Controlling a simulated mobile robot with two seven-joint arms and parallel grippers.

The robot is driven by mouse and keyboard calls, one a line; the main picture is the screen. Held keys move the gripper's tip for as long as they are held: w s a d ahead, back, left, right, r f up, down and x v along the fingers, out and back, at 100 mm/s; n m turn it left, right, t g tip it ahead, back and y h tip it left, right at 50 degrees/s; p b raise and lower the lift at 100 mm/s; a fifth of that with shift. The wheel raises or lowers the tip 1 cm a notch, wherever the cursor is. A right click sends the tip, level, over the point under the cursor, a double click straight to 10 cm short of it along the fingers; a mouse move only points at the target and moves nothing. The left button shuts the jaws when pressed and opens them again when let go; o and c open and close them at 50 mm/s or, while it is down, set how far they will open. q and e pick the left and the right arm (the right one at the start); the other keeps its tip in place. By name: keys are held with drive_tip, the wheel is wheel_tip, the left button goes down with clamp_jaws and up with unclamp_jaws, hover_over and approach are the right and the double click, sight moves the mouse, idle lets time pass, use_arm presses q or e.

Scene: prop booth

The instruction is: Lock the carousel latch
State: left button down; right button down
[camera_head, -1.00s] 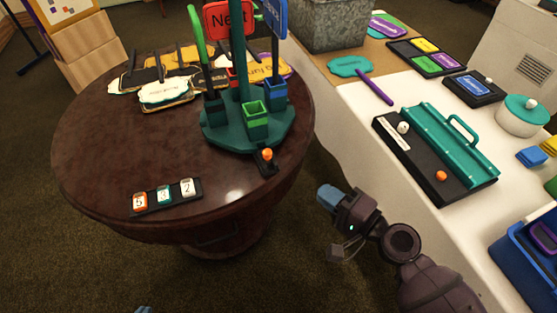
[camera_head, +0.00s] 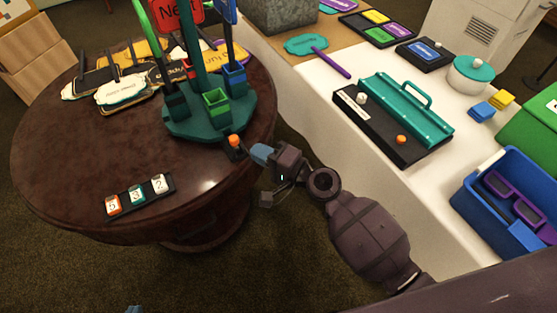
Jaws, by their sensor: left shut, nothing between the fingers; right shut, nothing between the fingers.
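The carousel (camera_head: 212,122) stands on the round dark wooden table, with a teal base, a post and coloured cups holding signs. Its latch (camera_head: 235,143) is a small black piece with an orange knob at the base's front edge. My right gripper (camera_head: 258,153), blue-tipped, is shut and empty just right of the latch, at the table's edge. I cannot tell whether it touches the latch. Only a small blue tip of my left gripper (camera_head: 133,309) shows at the bottom edge, well away from the carousel; it is shut and empty.
A black strip with number tiles (camera_head: 137,196) lies at the table's front. Several paper signs (camera_head: 122,89) lie behind it. On the white table at right are a black tray with a teal lid (camera_head: 408,108), a white pot (camera_head: 474,75) and a blue bin (camera_head: 470,205).

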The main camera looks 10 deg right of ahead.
sight(237, 142)
drive_tip(key=x, duration=0.4)
drive_tip(key=shift+w+a, duration=0.1)
drive_tip(key=shift+w, duration=0.05)
